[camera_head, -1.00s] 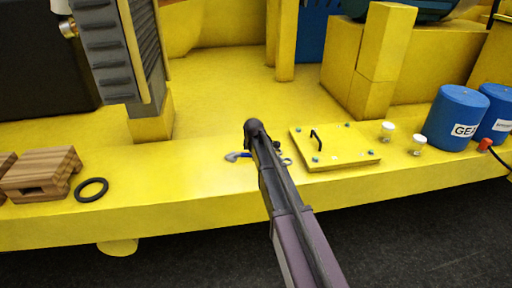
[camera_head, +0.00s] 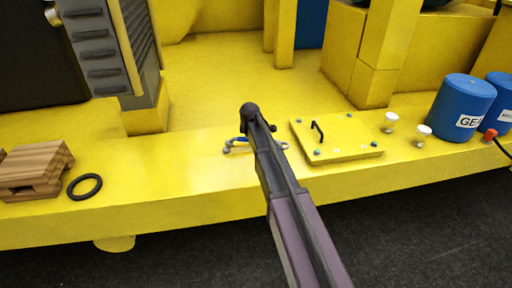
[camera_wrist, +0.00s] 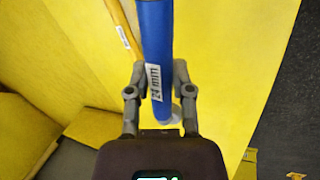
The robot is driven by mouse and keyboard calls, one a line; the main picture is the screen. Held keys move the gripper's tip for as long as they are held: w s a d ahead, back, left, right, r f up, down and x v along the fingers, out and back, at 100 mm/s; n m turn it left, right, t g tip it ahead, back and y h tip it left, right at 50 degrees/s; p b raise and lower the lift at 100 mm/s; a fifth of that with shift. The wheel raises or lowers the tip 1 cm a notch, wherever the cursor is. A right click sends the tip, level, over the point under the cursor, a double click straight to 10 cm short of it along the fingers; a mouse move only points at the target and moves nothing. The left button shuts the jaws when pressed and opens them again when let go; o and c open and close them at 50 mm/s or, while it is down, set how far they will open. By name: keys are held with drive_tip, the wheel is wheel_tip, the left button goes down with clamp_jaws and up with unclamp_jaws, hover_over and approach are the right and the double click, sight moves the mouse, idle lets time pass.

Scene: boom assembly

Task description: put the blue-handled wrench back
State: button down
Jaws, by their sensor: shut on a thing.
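The blue-handled wrench (camera_wrist: 156,40) runs lengthwise through my gripper in the wrist view, with a white "24 mm" label on its handle. My gripper (camera_wrist: 160,85) is shut on this handle, one finger on each side. In the head view my gripper (camera_head: 258,135) is over the yellow front ledge, left of the hatch plate. An orange-handled tool (camera_wrist: 121,32) with a white label lies beside the blue handle in the wrist view.
A yellow hatch plate (camera_head: 345,148) with a black handle is right of my gripper. White-capped fittings (camera_head: 390,122) and blue drums (camera_head: 461,106) stand farther right. A black ring (camera_head: 84,187) and a wooden block (camera_head: 35,168) are at left.

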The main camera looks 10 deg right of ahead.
drive_tip(key=shift+s+d+f+n+y+b, duration=0.15)
drive_tip(key=shift+s+f+n+b, duration=0.15)
drive_tip(key=shift+s+n, duration=0.25)
drive_tip(key=shift+s+d+f+n+y+b, duration=0.15)
drive_tip(key=shift+s+f+n+b, duration=0.2)
drive_tip(key=shift+s, duration=0.3)
drive_tip(key=shift+s+d+f+n+y+b, duration=0.15)
drive_tip(key=shift+s+f+n+b, duration=0.1)
drive_tip(key=shift+s+n, duration=0.3)
drive_tip(key=shift+f, duration=0.1)
wheel_tip(320, 180, down, 8)
drive_tip(key=b, duration=0.7)
drive_tip(key=shift+r+b, duration=0.25)
drive_tip(key=shift+b, duration=0.15)
drive_tip(key=shift+f+b, duration=0.6)
idle(0.6)
drive_tip(key=shift+c, duration=2.1)
unclamp_jaws()
drive_tip(key=shift+r, duration=0.15)
